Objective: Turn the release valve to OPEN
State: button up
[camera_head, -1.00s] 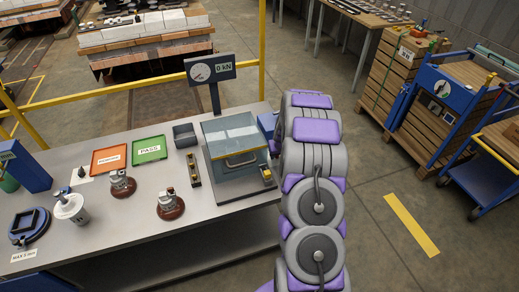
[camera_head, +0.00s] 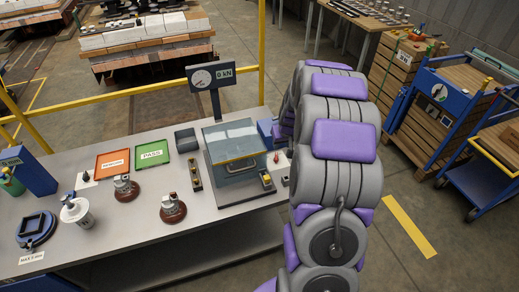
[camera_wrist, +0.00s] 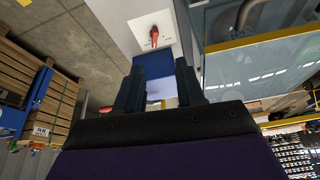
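The release valve, a small red lever (camera_wrist: 154,37) on a white plate, shows at the top of the wrist view, beyond my fingertips. A small red upright piece (camera_head: 276,157) beside the right of the clear-walled box appears to be the same lever in the head view. My gripper (camera_wrist: 158,84) has its two dark fingers apart, with a gap between them and nothing clearly held. The valve's marking is too small to read. My arm hides the gripper in the head view.
The clear-walled box (camera_head: 235,178) and a gauge reading 0 kN (camera_head: 211,78) are close to the valve. A blue block (camera_wrist: 154,66) lies between valve and fingers in the wrist view. Orange (camera_head: 112,160) and green (camera_head: 152,153) trays and insulators (camera_head: 173,209) are on the bench left.

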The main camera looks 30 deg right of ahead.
jog(key=s+a+r, duration=0.2)
jog(key=a+r, duration=0.1)
jog(key=a, duration=0.3)
jog(key=s+a+r+n+g+y, duration=0.1)
jog(key=s+a+r, duration=0.1)
jog(key=a, duration=0.4)
jog(key=shift+p+v, duration=0.4)
jog(key=shift+v, duration=0.5)
jog(key=shift+o, duration=0.4)
jog(key=shift+a, duration=0.15)
